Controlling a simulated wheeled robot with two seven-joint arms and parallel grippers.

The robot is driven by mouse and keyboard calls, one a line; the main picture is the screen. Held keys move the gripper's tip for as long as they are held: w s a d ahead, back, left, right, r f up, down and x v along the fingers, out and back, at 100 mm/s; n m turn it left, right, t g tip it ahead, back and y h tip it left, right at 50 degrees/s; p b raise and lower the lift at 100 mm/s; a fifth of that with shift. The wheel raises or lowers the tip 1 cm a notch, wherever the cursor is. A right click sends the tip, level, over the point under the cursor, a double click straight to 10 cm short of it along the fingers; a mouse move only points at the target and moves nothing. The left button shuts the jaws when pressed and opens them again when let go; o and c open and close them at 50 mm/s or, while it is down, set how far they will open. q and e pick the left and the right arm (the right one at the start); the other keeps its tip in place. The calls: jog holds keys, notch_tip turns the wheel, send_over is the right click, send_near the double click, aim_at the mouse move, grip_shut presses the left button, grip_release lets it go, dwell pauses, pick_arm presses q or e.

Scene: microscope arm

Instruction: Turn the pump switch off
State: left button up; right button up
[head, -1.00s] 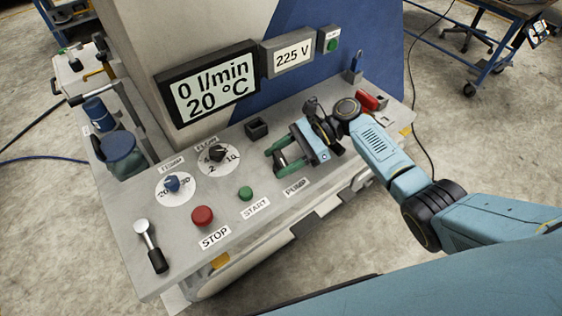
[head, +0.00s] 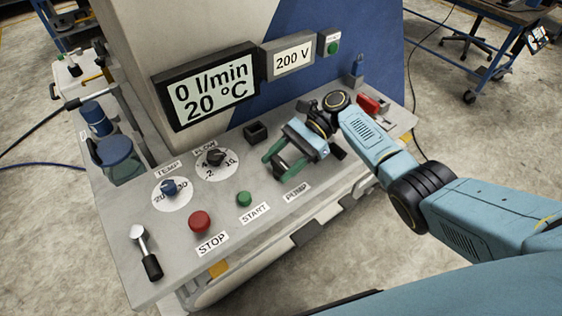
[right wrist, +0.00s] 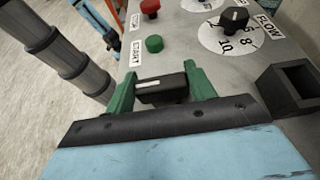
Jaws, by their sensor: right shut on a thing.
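The pump switch is a black knob (right wrist: 162,88) with a white line on its top, seen in the right wrist view. My right gripper (right wrist: 163,90) has its green fingers on either side of the knob, shut on it. In the head view the right gripper (head: 279,163) is over the panel behind the PUMP label (head: 298,192), and its fingers mostly hide the knob. The upper display (head: 208,90) reads 0 l/min and 20 °C. The smaller display (head: 293,58) reads 200 V. My left gripper is not in view.
The panel (head: 180,240) also carries a red STOP button (head: 200,221), a green START button (head: 244,199), TEMP (head: 170,188) and FLOW (head: 215,158) knobs, a lever (head: 146,252) and a black square socket (head: 256,132). A red switch (head: 368,105) is near my right wrist.

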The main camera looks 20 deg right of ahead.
aim_at(281, 163)
jog(key=o, duration=1)
notch_tip(281, 163, up, 10)
jog(key=p, duration=0.2)
jog(key=shift+p, duration=0.35)
jog(key=shift+f, duration=0.1)
